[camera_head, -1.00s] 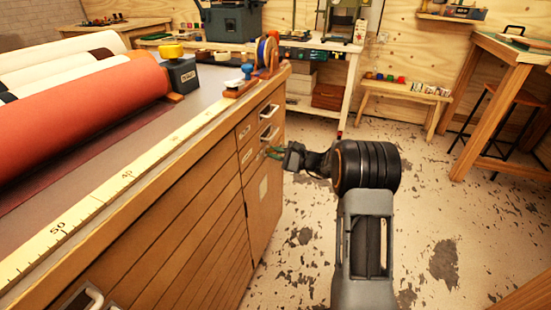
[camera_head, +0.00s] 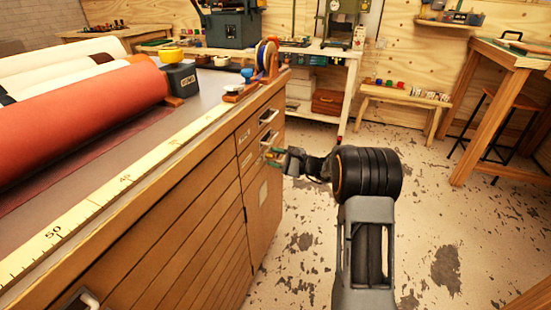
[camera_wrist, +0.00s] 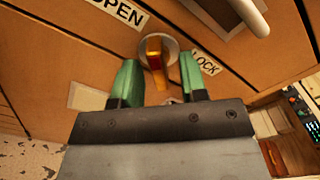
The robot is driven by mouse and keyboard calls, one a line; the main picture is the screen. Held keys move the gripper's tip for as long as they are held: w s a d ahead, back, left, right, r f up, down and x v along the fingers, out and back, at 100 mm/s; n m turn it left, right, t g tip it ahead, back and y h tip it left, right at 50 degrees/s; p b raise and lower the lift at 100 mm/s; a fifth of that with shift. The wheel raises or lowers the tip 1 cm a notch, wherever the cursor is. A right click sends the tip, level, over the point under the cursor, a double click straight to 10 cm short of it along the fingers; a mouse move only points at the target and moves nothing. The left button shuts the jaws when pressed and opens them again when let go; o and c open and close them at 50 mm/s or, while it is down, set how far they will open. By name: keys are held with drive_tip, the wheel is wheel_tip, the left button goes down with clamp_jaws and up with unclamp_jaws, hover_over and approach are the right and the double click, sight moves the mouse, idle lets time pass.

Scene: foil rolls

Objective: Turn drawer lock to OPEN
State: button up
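The drawer lock (camera_wrist: 155,52) shows in the wrist view as a round grey plate with an orange-yellow lever. An OPEN label (camera_wrist: 120,13) is at its upper left and a LOCK label (camera_wrist: 205,62) at its right. The lever's long side runs nearly upright in the picture, between the labels. My gripper (camera_wrist: 158,64) is open, with one green finger on each side of the lever and gaps showing at both sides. In the head view my gripper (camera_head: 270,153) is close to the cabinet's drawer front, and the lock is too small or hidden to make out there.
A pale drawer handle (camera_wrist: 248,14) is close at the upper right of the lock; it also shows in the head view (camera_head: 269,114). The cabinet (camera_head: 190,225) carries foil rolls (camera_head: 85,110) and a ruler strip (camera_head: 125,178). The floor to the right is mostly clear.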

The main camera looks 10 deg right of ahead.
drive_tip(key=p+v, duration=0.3)
drive_tip(key=v, duration=1)
drive_tip(key=shift+s+d, duration=0.25)
drive_tip(key=shift+d, duration=0.1)
drive_tip(key=s+a+r+n+g+h+p, duration=0.3)
drive_tip(key=s+a+r+n+g+p, duration=0.15)
drive_tip(key=s+a+r+p, duration=0.45)
drive_tip(key=s+a+r+n+g+h+p, duration=0.3)
drive_tip(key=s+a+r+n+g+p, duration=0.15)
drive_tip(key=r+p, duration=0.45)
drive_tip(key=s+d+r+n+t+h+p, duration=0.1)
drive_tip(key=s+r+n+h+p, duration=0.2)
drive_tip(key=s+r+h+p, duration=0.1)
drive_tip(key=s+r+n+t+h+p, duration=0.1)
drive_tip(key=s+r+n+h+p, duration=0.3)
drive_tip(key=r, duration=0.7)
drive_tip(key=s+p, duration=0.2)
drive_tip(key=p, duration=0.1)
drive_tip(key=shift+d+r+h+p, duration=0.25)
drive_tip(key=shift+d+h+p, duration=0.05)
drive_tip(key=shift+d+p, duration=0.1)
drive_tip(key=shift+a, duration=0.15)
